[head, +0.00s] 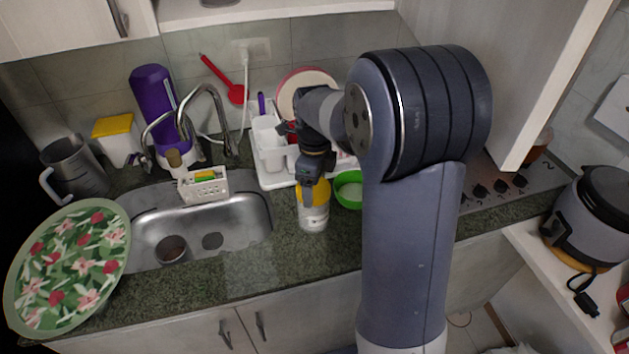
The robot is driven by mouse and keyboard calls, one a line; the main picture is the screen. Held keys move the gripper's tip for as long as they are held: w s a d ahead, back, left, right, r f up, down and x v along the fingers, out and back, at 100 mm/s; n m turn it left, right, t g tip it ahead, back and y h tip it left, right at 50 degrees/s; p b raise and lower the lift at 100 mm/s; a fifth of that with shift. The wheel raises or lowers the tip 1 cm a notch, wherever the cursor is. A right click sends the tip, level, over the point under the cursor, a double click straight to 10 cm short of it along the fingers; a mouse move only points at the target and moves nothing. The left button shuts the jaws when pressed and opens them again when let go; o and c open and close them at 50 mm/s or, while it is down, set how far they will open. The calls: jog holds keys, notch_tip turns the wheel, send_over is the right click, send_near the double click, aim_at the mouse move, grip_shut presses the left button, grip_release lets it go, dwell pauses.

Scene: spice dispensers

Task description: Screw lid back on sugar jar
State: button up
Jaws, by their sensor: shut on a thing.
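The sugar jar (313,219) stands upright on the granite counter, just right of the sink. Its body is pale and its yellow lid (320,193) is at the top. My gripper (308,196) points down over the jar from above, with its fingers at the lid. It is shut on the yellow lid. The fingers and wrist hide part of the lid, so I cannot tell whether the lid sits level or how far it is threaded.
A green bowl (349,188) stands close to the jar's right. A white dish rack (268,155) is behind. The steel sink (245,218) with a cup (172,249) lies left, beside a floral tray (70,262). The counter in front of the jar is clear.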

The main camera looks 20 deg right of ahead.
jog(key=shift+m, duration=0.3)
jog(key=m, duration=0.4)
jog(key=shift+p, duration=0.3)
jog(key=m, duration=0.5)
jog(key=shift+a, duration=0.1)
jog(key=o, duration=0.8)
jog(key=shift+o, duration=0.2)
